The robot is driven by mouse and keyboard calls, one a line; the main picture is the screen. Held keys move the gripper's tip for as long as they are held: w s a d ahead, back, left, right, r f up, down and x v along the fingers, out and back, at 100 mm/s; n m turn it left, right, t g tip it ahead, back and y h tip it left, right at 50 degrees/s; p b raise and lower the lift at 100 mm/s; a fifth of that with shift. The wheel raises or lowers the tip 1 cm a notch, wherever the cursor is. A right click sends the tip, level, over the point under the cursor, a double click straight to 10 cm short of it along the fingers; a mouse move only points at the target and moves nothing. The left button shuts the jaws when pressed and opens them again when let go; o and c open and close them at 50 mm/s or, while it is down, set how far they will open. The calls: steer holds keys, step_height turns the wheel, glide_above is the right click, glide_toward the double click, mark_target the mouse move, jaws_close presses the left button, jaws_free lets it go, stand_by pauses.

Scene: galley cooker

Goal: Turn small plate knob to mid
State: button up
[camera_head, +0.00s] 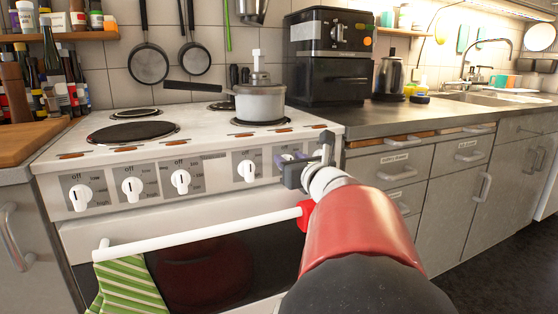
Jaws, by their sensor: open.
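The cooker's front panel (105,192) carries a row of white knobs with markings such as off, low and high. From the left they are a first knob (80,196), a second knob (131,188), a third knob (180,181) and a fourth knob (247,170). I cannot read which one is labelled for the small plate. My gripper (305,162) is open at the right end of the panel, right of the fourth knob and apart from it. It covers the panel there, so any knob behind it is mostly hidden. I cannot tell whether it touches anything.
A white oven rail (200,236) with a green striped towel (130,284) runs below the panel. A lidded pot (260,103) stands on the front right plate, its handle pointing left. A black coffee machine (330,60) stands on the counter (405,117) to the right.

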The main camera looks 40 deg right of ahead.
jaws_close()
steer(key=shift+f+m, duration=0.2)
steer(key=shift+m, duration=0.2)
steer(key=shift+s+d+f+m, duration=0.1)
steer(key=shift+d+f+m, duration=0.2)
steer(key=shift+m, duration=2.55)
steer(key=shift+d+f+m, duration=0.2)
steer(key=shift+f+m, duration=0.1)
steer(key=shift+m, duration=2.5)
steer(key=shift+s+d+f+m, duration=0.1)
steer(key=shift+d+f+m, duration=0.2)
steer(key=shift+m, duration=2.55)
steer(key=shift+w+a, duration=0.1)
jaws_free()
steer(key=shift+r, duration=0.15)
